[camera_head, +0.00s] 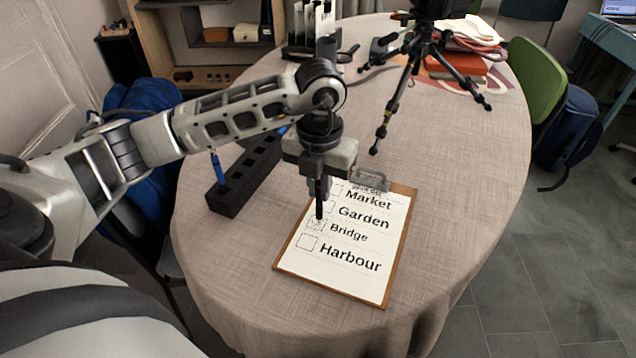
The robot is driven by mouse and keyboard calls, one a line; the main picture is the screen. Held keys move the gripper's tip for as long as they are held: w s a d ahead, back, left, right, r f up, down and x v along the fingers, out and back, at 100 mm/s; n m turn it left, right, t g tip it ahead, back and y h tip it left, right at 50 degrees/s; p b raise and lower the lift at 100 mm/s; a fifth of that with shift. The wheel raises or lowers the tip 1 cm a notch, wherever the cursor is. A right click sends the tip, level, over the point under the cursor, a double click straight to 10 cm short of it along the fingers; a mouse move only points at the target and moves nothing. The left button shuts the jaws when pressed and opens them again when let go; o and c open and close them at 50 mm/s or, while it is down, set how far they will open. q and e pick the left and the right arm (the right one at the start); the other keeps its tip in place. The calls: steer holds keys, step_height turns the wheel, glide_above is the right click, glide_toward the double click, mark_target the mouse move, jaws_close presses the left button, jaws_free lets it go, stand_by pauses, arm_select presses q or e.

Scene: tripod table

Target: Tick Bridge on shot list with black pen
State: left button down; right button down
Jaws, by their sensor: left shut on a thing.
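The shot list (340,265) lies on a brown clipboard (398,250) on the table, with rows Market, Garden, Bridge and Harbour, each with a box at its left. My left gripper (319,185) is above the left edge of the list, shut on the black pen (319,208). The pen is upright and points down, its tip at or just above the Bridge box (315,226). I cannot tell whether it touches the paper. Faint marks show in the Bridge box, but I cannot make out their shape. The gripper hides part of the Market and Garden boxes.
A black slotted holder (236,190) with a blue pen (217,168) stands left of the clipboard. A tripod (415,65) stands behind it, one leg reaching near the clipboard's clip. An orange book (455,68) lies at the back. The cloth right of the clipboard is clear.

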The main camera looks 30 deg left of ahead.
arm_select(q)
steer(key=shift+r+p, duration=1.35)
steer(key=shift+r, duration=0.55)
steer(key=shift+r+p, duration=1.2)
steer(key=shift+r, duration=0.5)
steer(key=shift+f, duration=0.1)
